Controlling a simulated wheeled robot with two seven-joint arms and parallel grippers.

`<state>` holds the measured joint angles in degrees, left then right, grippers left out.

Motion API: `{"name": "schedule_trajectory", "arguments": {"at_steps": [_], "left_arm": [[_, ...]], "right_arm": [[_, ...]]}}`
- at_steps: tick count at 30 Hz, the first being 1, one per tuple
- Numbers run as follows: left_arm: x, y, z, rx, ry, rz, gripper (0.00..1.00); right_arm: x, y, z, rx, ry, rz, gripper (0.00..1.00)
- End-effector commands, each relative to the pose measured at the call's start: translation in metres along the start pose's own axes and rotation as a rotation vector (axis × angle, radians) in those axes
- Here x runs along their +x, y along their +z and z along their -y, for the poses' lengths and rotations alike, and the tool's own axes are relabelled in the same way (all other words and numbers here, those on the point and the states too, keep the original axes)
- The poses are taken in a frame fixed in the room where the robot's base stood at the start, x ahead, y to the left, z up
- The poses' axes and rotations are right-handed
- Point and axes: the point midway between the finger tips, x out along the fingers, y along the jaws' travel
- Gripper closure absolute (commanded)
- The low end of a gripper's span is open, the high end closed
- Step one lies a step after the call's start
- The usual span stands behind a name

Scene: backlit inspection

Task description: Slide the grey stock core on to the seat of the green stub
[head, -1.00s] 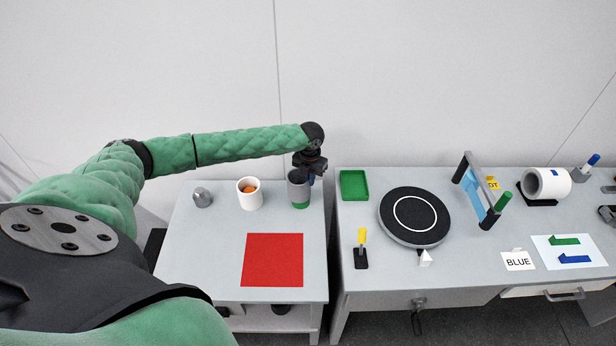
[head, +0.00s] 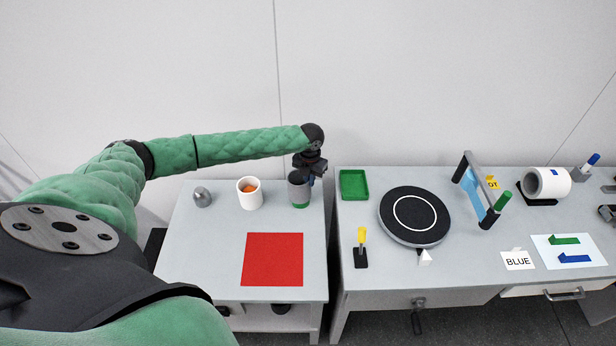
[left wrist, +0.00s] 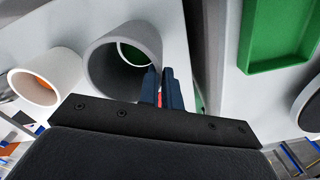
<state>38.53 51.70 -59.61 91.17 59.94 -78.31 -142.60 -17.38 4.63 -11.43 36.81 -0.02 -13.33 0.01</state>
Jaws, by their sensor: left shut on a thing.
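The grey stock core (head: 298,187) is a hollow grey tube standing at the right back of the small left table. A band of the green stub (head: 300,206) shows directly below its lower end; I cannot tell whether the core is fully seated. The left wrist view looks into the core (left wrist: 98,68), with a green ring of the stub (left wrist: 125,56) at its far end. My left gripper (head: 309,178) is shut on the core's wall at its right side. Its dark blue fingers (left wrist: 161,88) show in the left wrist view. My right gripper is not in view.
Left of the core stand a white cup (head: 245,202) with something orange inside and a grey domed piece (head: 202,197). A red mat (head: 272,260) lies in front. Across a narrow gap, the right table holds a green tray (head: 354,196) and a black turntable (head: 415,232).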

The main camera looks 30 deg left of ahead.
Motion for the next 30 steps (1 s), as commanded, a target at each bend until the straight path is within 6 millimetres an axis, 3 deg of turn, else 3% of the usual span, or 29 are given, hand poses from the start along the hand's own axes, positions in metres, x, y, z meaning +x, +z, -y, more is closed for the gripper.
{"name": "schedule_trajectory", "arguments": {"at_steps": [1, 30], "left_arm": [[0.0154, -0.0008, -0.0016, -0.001, 0.003, -0.003, 1.0], [0.0145, 0.0012, 0.0014, -0.002, 0.038, -0.003, 1.0]], "right_arm": [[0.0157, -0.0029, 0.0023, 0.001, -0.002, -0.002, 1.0], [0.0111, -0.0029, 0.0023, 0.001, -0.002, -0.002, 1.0]]}}
